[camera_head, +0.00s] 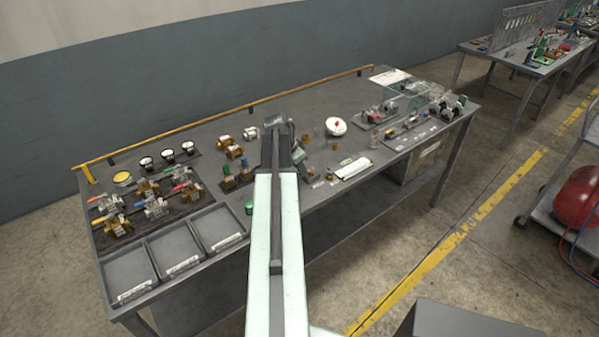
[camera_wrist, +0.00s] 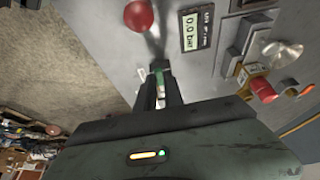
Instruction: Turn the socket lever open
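In the wrist view, the two dark fingers of my gripper (camera_wrist: 159,88) point at a grey panel, with a narrow gap between them. A small green piece (camera_wrist: 160,76) shows at the fingertips; I cannot tell whether they grip it. A red ball knob (camera_wrist: 138,14) stands just beyond the fingertips, slightly left, with a dark shadow or rod running towards them. I cannot tell for sure which part is the socket lever. In the head view, my arm covers the middle of the bench, and the gripper end (camera_head: 275,122) shows small near its top.
On the panel are a display reading 0.0 bar (camera_wrist: 198,29), a round metal knob (camera_wrist: 283,53) and a red knob (camera_wrist: 263,90). The bench also bears a white disc with a red centre (camera_head: 335,126), several lever valves left, empty trays (camera_head: 172,250) and a clear cover (camera_head: 405,85).

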